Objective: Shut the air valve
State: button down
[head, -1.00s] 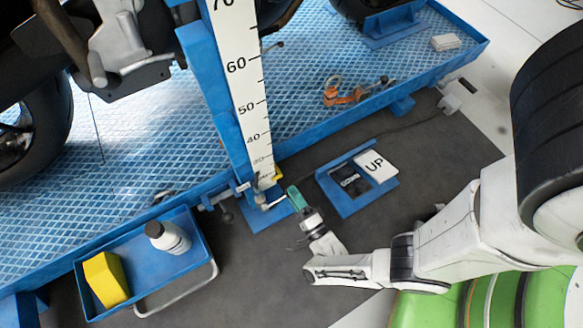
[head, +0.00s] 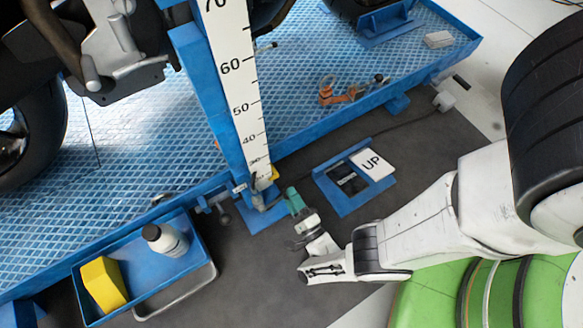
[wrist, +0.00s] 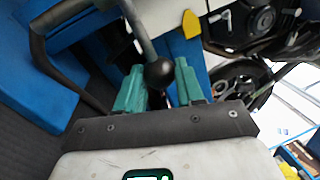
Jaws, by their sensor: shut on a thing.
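My gripper (head: 293,194) has green fingers and is at the foot of the blue post with the height scale. In the wrist view its fingers (wrist: 159,80) stand on both sides of a black ball knob (wrist: 158,73) and are shut on it. The knob is on the end of a grey lever (wrist: 137,28) that runs up out of the picture. A yellow flat handle (wrist: 191,24) shows just beyond the fingers. A yellow part also shows by the post in the head view (head: 274,172). I cannot tell for sure which is the air valve's handle.
A blue tray (head: 195,240) with a bottle (head: 165,239) and a yellow block (head: 104,283) is at left. A pedal unit marked UP (head: 371,163) lies right of my gripper.

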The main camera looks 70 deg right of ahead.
jog(key=c, duration=0.7)
grip_release()
